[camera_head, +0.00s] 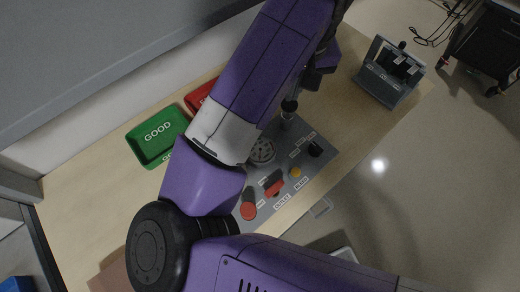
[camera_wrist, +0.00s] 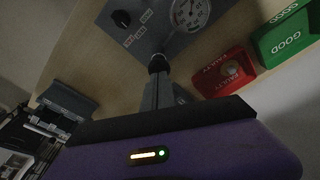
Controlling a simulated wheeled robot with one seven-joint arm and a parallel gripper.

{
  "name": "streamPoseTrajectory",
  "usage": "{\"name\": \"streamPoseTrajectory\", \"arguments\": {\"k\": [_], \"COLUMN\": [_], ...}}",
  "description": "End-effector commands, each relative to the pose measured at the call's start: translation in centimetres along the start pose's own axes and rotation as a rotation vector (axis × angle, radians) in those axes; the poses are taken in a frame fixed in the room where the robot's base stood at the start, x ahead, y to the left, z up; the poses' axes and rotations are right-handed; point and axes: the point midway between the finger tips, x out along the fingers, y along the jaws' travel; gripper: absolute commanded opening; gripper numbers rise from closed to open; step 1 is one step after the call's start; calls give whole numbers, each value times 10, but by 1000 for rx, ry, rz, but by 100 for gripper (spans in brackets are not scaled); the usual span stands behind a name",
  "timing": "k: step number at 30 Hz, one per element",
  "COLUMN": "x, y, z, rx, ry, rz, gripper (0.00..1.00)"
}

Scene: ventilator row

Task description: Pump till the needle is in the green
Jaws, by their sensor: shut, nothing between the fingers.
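The grey panel (camera_head: 318,176) lies on the wooden bench and carries a round, pale gauge (camera_head: 262,150), partly behind my arm. The gauge also shows at the top of the wrist view (camera_wrist: 190,12); its needle is too small to read. A black ball-topped knob (camera_head: 289,105) stands upright at the panel's far end, likely the pump handle. My gripper (camera_wrist: 157,82) is shut and empty. A dark round end shows just past its fingertips in the wrist view; I cannot tell whether they touch it. The gripper's tips are not clear in the head view.
The panel also has a black dial (camera_head: 315,150), a yellow button (camera_head: 296,172) and red controls (camera_head: 273,184). A green GOOD tray (camera_head: 158,154) and a red FAULTY tray (camera_wrist: 224,72) lie beside it. A grey rack (camera_head: 390,75) stands at the bench's right end.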

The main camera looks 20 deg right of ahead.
Motion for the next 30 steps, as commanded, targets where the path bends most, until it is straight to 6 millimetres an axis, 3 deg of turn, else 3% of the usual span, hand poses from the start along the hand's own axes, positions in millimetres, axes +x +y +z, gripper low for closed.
{"name": "streamPoseTrajectory", "arguments": {"k": [30], "x": [27], "y": [0], "z": [4], "rx": [-1], "ry": [-2], "rz": [2], "gripper": [0]}}
